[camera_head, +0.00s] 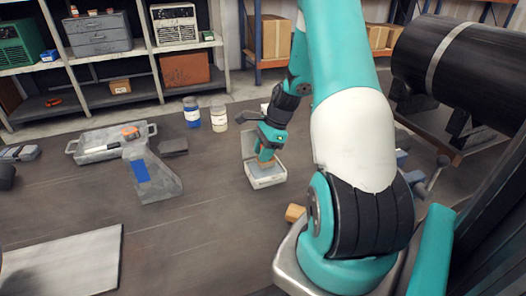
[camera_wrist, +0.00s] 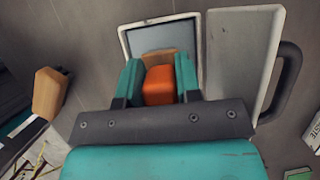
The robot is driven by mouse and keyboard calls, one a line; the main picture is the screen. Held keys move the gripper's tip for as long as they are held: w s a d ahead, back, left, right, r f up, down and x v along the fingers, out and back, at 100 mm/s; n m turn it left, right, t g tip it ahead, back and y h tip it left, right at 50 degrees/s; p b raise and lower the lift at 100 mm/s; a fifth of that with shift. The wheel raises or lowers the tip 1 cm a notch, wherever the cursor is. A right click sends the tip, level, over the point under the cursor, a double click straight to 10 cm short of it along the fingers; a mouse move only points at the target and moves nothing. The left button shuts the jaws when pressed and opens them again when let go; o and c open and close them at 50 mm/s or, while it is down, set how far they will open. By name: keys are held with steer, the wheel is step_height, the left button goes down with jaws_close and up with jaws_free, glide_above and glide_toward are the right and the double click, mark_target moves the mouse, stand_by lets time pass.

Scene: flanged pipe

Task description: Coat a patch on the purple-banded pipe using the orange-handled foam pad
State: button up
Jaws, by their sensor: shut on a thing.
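My gripper (camera_head: 267,152) is shut on the orange handle of the foam pad (camera_wrist: 158,86). A tan edge of the pad shows between the teal fingers (camera_wrist: 160,82). The pad is at a small white open box (camera_head: 266,181) with a grey-blue inside, which also shows in the wrist view (camera_wrist: 128,42). I cannot tell whether the pad touches the inside. A black pipe (camera_head: 465,55) at the upper right has a pale grey band. No purple band is visible on it.
A tan block (camera_head: 294,213) lies near my arm. A blue jar (camera_head: 191,112) and a white jar (camera_head: 218,119) stand behind. A grey tray (camera_head: 85,153) and a grey wedge-shaped piece with a blue patch (camera_head: 155,178) are at left. A pale board (camera_head: 70,262) lies front left.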

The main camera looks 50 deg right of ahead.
steer(key=shift+f, duration=0.6)
stand_by(1.9)
steer(key=shift+r, duration=0.1)
step_height(320, 180, up, 7)
steer(key=p, duration=0.7)
stand_by(0.8)
